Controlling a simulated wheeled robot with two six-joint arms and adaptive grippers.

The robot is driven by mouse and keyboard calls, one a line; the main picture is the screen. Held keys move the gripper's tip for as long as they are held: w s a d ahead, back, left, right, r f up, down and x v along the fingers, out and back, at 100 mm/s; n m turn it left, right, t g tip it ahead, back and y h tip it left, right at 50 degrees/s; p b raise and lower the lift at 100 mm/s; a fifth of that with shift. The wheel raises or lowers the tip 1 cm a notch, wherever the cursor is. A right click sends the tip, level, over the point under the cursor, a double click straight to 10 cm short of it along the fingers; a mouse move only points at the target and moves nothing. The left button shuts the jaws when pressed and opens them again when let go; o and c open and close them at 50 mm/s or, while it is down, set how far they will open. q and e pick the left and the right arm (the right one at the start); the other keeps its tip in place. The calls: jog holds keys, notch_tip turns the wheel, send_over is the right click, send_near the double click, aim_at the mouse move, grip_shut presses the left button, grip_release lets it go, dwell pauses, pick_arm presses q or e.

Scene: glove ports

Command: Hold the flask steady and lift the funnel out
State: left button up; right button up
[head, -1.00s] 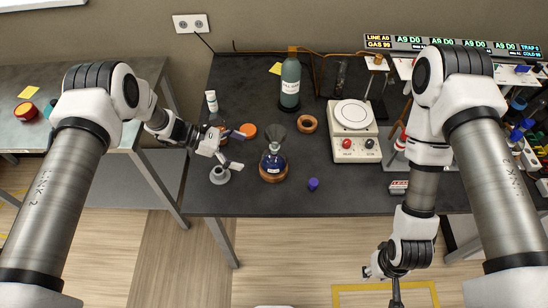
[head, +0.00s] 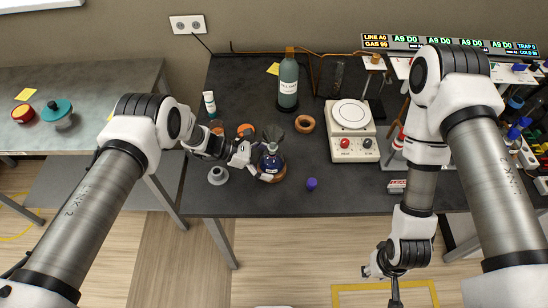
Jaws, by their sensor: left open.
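The flask (head: 276,163) holds dark blue liquid and stands upright on a brown ring base (head: 279,176) near the front of the dark bench. The dark grey funnel (head: 273,133) sits in its neck, mouth up, partly covered by my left gripper. My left gripper (head: 266,163) is open at the flask's left side, with one finger toward the neck and the other low in front of the body. I cannot tell whether the fingers touch the glass. My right gripper (head: 385,272) hangs low in front of the bench, away from the flask; its jaws are too unclear to read.
A grey stand (head: 218,175) is left of the flask, a purple cap (head: 311,183) to its right. A cork ring (head: 305,123), a tall green bottle (head: 288,80) and a hotplate (head: 351,130) stand behind and right. The bench's front middle is clear.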

pick_arm(q)
jog(key=c, duration=0.6)
jog(key=o, duration=0.6)
jog(key=v, duration=1.2)
